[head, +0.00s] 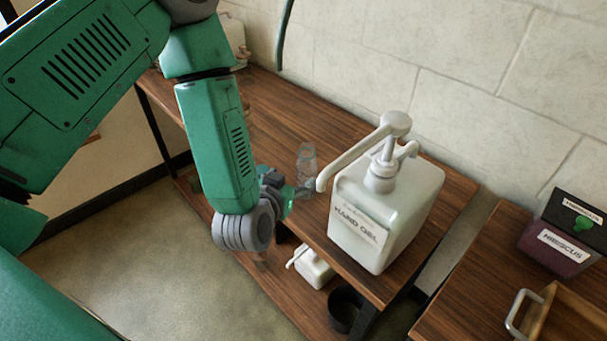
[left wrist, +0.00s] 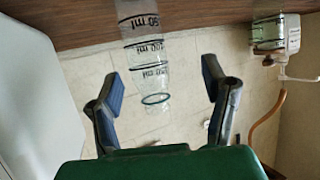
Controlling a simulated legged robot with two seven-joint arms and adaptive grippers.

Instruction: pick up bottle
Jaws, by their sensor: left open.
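The clear bottle (head: 306,158) stands upright on the upper wooden shelf, just left of the large white pump bucket. It also shows in the left wrist view (left wrist: 147,52), upside down in the picture, with dark ml markings and its round mouth towards the lower middle. My left gripper (head: 303,190) is at the near side of the bottle, low beside the pump spout. In the left wrist view its two fingers (left wrist: 163,82) are spread wide, with the bottle's mouth end showing between them and nothing gripped. How deep the bottle lies between them is unclear. My right gripper is out of view.
The white pump bucket (head: 386,205) labelled HAND GEL stands close right of my gripper, its spout reaching over towards it. A smaller white pump container (head: 315,270) and a black cup (head: 345,309) are below. A hibiscus box (head: 563,240) stands far right.

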